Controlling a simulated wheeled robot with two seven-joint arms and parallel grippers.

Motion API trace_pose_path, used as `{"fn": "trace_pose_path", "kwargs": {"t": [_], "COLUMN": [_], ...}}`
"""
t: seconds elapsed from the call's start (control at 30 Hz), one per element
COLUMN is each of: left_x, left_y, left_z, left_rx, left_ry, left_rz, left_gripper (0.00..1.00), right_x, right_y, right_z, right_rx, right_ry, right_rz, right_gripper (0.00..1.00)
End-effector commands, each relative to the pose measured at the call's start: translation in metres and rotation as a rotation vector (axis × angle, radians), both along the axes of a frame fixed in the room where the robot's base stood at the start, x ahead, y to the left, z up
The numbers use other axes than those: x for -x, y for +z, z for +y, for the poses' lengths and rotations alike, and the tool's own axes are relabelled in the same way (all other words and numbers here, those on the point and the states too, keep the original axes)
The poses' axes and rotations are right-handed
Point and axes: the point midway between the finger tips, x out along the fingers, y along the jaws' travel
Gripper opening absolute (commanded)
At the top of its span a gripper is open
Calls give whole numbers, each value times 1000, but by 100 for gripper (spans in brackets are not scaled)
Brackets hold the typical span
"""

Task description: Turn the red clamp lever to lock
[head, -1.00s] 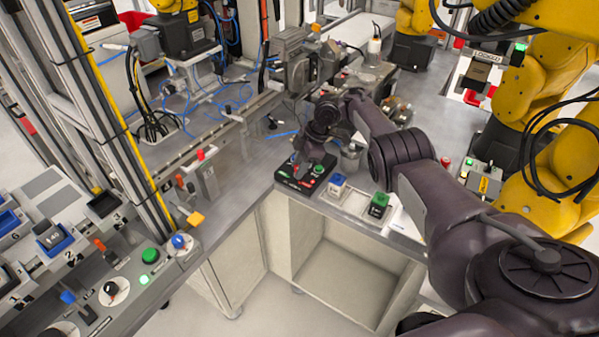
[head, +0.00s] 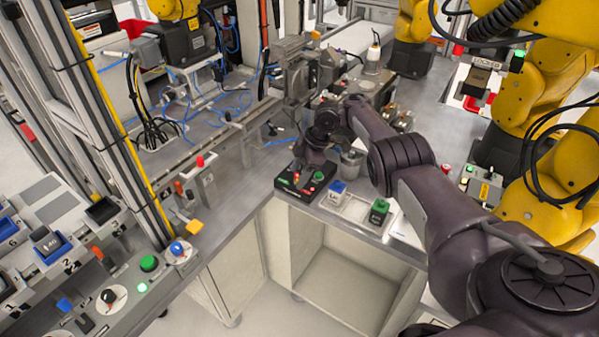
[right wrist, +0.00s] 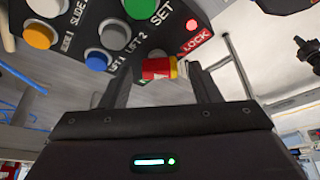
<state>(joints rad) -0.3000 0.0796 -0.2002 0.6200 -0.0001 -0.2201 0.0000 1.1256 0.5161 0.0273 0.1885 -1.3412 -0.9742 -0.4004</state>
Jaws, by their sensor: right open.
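A black control box (head: 306,187) with coloured buttons sits on the grey bench near its front edge. In the right wrist view, the box (right wrist: 82,28) carries white, blue, green and orange buttons and a red LOCK label. A red lever with a yellow part (right wrist: 160,69) shows between my right fingers, near that label. My right gripper (right wrist: 160,82) is open, with a finger on each side of the lever; I cannot tell whether either touches it. In the head view, my right gripper (head: 314,158) is dark and partly hidden, over the box's back. My left gripper is out of view.
Right of the box are a blue-button block (head: 337,189) and a green-button block (head: 379,212). A metal container (head: 351,160) stands close behind my gripper. Yellow robot arms (head: 540,130) stand at the right. A rail (head: 220,135) runs along the left bench.

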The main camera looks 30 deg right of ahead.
Motion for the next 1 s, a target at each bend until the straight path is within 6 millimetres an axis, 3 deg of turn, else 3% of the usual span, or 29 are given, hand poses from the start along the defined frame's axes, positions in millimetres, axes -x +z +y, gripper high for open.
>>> {"fn": "trace_pose_path", "kwargs": {"t": [0.2,0.43,1.0], "left_x": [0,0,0], "left_y": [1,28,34], "left_z": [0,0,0], "left_rx": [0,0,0], "left_ry": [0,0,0], "left_rz": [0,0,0], "left_gripper": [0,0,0], "right_x": [3,9,11], "right_y": [27,65,71], "right_z": [-12,-24,-28], "right_rx": [4,1,1], "right_ry": [-1,-2,0], "right_rz": [-4,-1,0], "right_gripper": [56,56,56]}}
